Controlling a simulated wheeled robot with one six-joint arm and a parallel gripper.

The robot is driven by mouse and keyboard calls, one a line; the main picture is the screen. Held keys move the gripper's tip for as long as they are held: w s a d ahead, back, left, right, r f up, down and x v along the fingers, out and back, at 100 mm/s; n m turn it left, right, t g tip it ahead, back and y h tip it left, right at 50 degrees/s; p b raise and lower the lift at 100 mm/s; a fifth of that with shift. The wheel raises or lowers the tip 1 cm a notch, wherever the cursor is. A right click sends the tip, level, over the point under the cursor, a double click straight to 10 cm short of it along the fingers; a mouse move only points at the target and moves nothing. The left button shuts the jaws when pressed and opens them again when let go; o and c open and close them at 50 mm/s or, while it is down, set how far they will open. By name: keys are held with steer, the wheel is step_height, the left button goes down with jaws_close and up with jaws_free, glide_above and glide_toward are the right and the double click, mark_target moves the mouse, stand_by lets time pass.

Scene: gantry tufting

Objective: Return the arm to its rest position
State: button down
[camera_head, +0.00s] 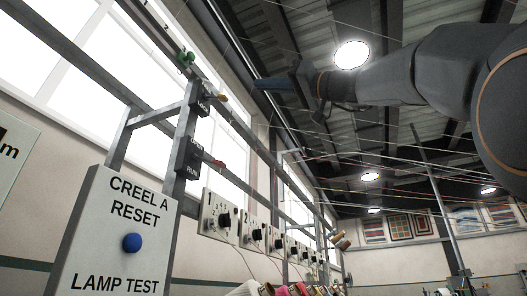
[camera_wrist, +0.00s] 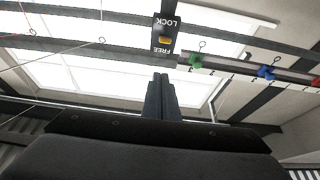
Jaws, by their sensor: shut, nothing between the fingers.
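My gripper (camera_head: 258,84) is raised in the upper middle of the head view, at the end of my dark arm, which reaches in from the right. Its fingers point left, towards the metal frame in the picture. In the wrist view my gripper (camera_wrist: 160,77) is shut and empty, with its fingers together in front of the bright window. The fingers appear below the LOCK/FREE switch box (camera_wrist: 165,35) in that view. I cannot tell the exact distance to the box. The same box (camera_head: 201,98) is on the frame post in the head view.
The Creel A reset panel (camera_head: 115,215) with a blue button (camera_head: 131,242) stands at lower left. A second switch box (camera_head: 188,160) and several numbered dial plates (camera_head: 220,216) line the frame. Thin yarns cross at right. Green (camera_wrist: 196,61) and blue (camera_wrist: 266,73) clips sit on a rail.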

stand_by(0.3)
steer(key=w+d+f+m+t+h, duration=0.15)
steer(key=w+f+m+h, duration=0.25)
steer(key=w+f, duration=0.6)
steer(key=w+d+f+m+t+h, duration=0.15)
steer(key=w+f+m+h, duration=0.25)
steer(key=w+f, duration=0.55)
steer(key=w+d+f+m+g+h, duration=0.1)
steer(key=d+f+m+g+h, duration=0.15)
steer(key=f, duration=1.55)
steer(key=w+d+f+m+g+h, duration=0.1)
steer(key=w+d+f+m+h, duration=0.2)
steer(key=f, duration=1.4)
steer(key=s+d+f+g+h, duration=0.2)
steer(key=s+f, duration=0.4)
steer(key=f, duration=0.6)
steer(key=s+d+f+g+h, duration=0.1)
steer(key=s+f+g+h, duration=0.1)
steer(key=s+f, duration=0.65)
steer(key=s+d+f+g+h, duration=0.2)
steer(key=s+f, duration=0.1)
steer(key=f, duration=1.1)
steer(key=s+d+f+n+g, duration=0.1)
steer(key=s+f+g, duration=0.1)
steer(key=s+f, duration=0.8)
steer(key=s+r+g+p, duration=0.2)
steer(key=s+r+p, duration=0.6)
steer(key=shift+s+r+h, duration=0.15)
steer(key=shift+s+h, duration=0.2)
steer(key=shift+s, duration=0.05)
